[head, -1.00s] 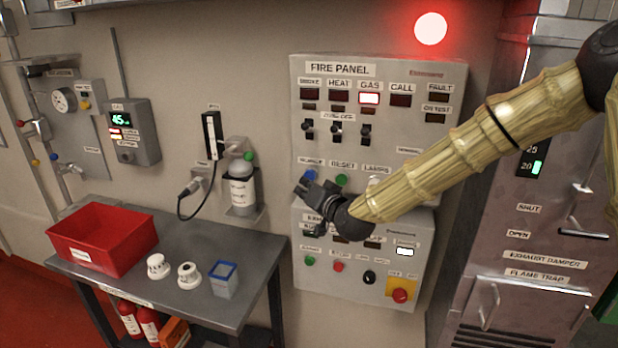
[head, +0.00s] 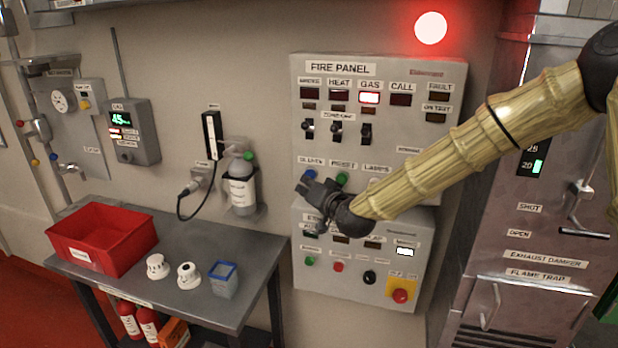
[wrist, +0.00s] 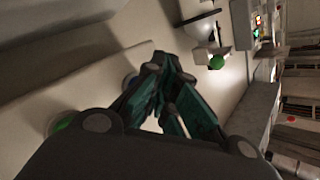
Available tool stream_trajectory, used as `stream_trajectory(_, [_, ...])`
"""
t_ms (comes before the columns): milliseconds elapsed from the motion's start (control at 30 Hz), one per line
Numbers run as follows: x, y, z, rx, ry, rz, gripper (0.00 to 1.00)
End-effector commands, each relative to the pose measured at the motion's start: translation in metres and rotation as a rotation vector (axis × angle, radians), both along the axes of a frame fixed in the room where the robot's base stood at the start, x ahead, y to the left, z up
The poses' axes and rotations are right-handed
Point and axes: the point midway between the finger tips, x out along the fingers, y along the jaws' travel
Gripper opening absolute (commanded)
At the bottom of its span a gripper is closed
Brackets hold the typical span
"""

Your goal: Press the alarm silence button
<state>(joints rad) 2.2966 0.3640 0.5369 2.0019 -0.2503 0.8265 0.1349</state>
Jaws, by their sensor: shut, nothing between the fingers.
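The fire panel (head: 392,72) is on the wall with a lit red GAS lamp (head: 369,98). The blue silence button (head: 310,174) is at its lower left, under a blurred label, left of the green reset button (head: 342,178). My gripper (head: 304,186) is shut and empty, its fingertips just below and in front of the blue button. I cannot tell whether they touch it. In the wrist view, the closed fingers (wrist: 157,66) reach toward the panel face. A bluish edge (wrist: 130,82) beside them is mostly hidden by the fingers.
A red beacon (head: 431,28) glows above the panel. A lower panel (head: 320,272) with several buttons and a red emergency knob (head: 400,296) is below. A gas bottle (head: 241,186) hangs to the left, over a table with a red bin (head: 100,255). A metal cabinet (head: 500,150) stands right.

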Motion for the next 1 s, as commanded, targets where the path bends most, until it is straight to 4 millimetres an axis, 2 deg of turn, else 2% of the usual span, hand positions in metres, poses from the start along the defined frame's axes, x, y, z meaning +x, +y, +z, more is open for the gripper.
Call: stream_trajectory(1000, [0.0082, -0.0026, 0.0001, 0.000, -0.001, -0.001, 0.00])
